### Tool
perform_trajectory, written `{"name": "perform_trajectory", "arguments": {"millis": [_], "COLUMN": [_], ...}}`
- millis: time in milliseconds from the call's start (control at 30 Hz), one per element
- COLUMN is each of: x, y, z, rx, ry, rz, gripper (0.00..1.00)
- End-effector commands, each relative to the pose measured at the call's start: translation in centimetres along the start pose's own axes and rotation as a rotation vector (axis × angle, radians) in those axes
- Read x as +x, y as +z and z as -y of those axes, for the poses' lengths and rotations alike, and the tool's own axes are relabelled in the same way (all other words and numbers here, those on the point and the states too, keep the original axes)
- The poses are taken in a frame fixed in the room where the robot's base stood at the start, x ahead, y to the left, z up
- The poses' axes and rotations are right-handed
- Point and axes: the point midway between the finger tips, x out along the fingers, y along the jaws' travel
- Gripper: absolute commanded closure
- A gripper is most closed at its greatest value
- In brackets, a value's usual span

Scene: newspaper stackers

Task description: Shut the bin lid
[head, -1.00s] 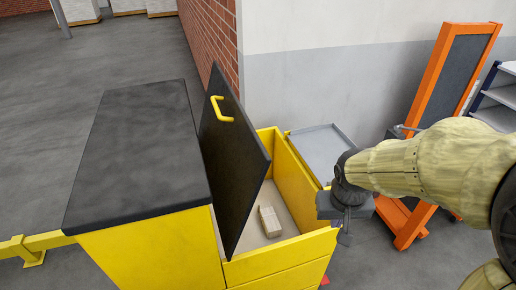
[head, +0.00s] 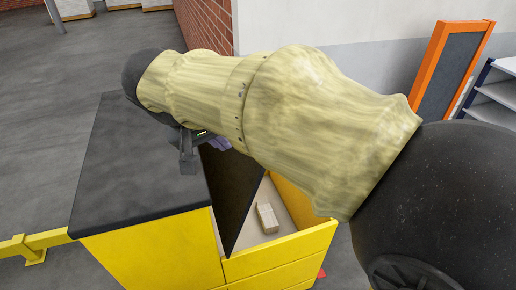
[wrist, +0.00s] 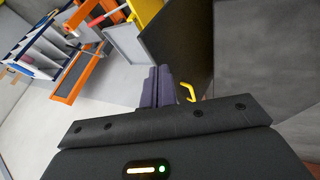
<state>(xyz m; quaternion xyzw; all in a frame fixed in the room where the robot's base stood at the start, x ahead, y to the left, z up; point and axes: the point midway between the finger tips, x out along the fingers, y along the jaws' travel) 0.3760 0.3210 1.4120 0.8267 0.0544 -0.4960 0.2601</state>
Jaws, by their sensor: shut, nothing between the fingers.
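The yellow bin (head: 290,245) is open, and a small pale block (head: 267,217) lies inside it. Its black lid (head: 232,190) stands raised and tilted on the left side of the opening, beside the black-topped section (head: 135,170). My arm covers the upper part of the lid in the head view. In the wrist view the lid (wrist: 180,45) is ahead, with its yellow handle (wrist: 188,92) just right of my fingers. My gripper (wrist: 158,72) is shut and empty, close to the lid's handle end. Its purple fingers (head: 218,144) show partly under my arm. I cannot tell whether they touch the lid.
A brick wall (head: 205,28) and a white-grey wall (head: 330,40) stand behind the bin. An orange-framed board (head: 455,65) and a shelf unit (head: 497,95) stand at the right. A yellow rail (head: 45,242) is at the lower left. Open floor lies at the upper left.

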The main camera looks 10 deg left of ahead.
Motion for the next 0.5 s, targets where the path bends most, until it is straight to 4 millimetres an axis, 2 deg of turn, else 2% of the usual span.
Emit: {"name": "perform_trajectory", "arguments": {"millis": [267,500], "x": [0.4,3.0], "y": [0.0,0.0], "z": [0.0,-0.1], "rx": [-0.001,-0.003], "ry": [0.000,0.002], "rz": [0.002,0.005], "gripper": [1.00,1.00]}}
